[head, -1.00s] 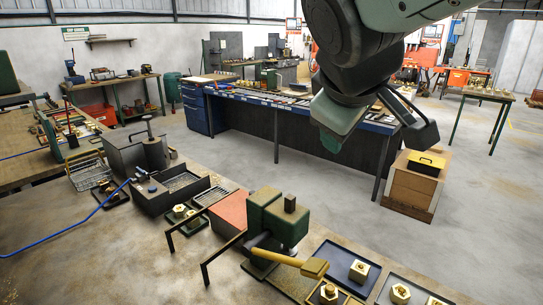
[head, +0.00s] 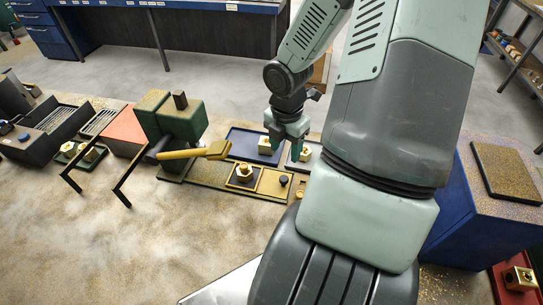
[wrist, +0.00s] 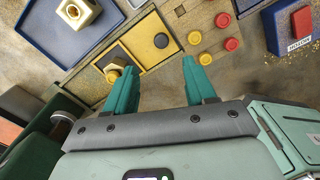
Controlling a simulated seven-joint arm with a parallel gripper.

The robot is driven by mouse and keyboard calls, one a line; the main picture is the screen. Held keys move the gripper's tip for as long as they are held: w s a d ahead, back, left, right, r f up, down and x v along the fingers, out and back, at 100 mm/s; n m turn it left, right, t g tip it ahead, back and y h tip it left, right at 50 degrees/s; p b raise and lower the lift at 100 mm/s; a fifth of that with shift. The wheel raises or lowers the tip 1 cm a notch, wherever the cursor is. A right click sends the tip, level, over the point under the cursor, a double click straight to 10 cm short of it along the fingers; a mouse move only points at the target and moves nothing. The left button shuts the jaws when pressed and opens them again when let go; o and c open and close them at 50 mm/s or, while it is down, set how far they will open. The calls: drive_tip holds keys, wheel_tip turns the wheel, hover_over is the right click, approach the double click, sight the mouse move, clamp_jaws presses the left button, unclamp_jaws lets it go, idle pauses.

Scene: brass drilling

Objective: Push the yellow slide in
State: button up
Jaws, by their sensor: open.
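A flat yellow slide (head: 272,183) with a black knob lies in the low fixture on the bench. It also shows in the wrist view (wrist: 145,37), above my fingertips. To its left, a brass hex part (head: 244,172) sits in a dark-edged square pocket; the wrist view shows it too (wrist: 114,70). My gripper (head: 290,148) is open and empty, fingers pointing down above the fixture. In the wrist view the gap between its fingers (wrist: 159,78) lies below the slide, apart from it. The exact height above the slide is hard to tell.
A green machine (head: 178,118) with a yellow paddle-shaped lever (head: 205,151) stands left of the slide. Red and yellow buttons (wrist: 222,20) and a box with a red switch (wrist: 301,20) are to the right.

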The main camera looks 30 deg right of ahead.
sight(284, 178)
wheel_tip(284, 178, down, 12)
drive_tip(key=shift+s+r, duration=0.1)
drive_tip(key=shift+r, duration=0.15)
idle(0.4)
clamp_jaws()
